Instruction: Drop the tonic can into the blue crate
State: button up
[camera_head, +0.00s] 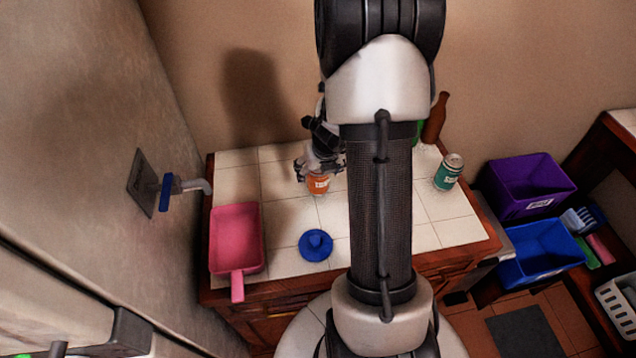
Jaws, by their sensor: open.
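An orange can (317,185) stands on the white tiled counter, directly below my gripper. A green can with a silver top (449,172) stands farther right on the same counter. The labels are too small to read, so I cannot tell which one is the tonic can. My gripper (318,171) is open, with its fingers over and around the top of the orange can; I cannot tell whether they touch it. The blue crate (540,252) is at the right, lower than the counter and apart from it, and looks empty.
The counter (282,215) also holds a pink pan (236,240), a blue lid-like object (316,245), and a brown bottle (435,118) partly behind my arm. A purple crate (528,187) sits behind the blue crate. Brushes (583,220) and a white basket (617,305) are at the right.

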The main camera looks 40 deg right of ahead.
jog(key=b+x, duration=0.3)
jog(key=x, duration=0.2)
jog(key=shift+w+d+f, duration=0.1)
jog(key=shift+f, duration=0.1)
jog(key=shift+r, duration=0.1)
jog(key=shift+c, duration=0.4)
jog(key=c, duration=0.9)
jog(key=shift+o, duration=0.2)
jog(key=shift+r, duration=0.15)
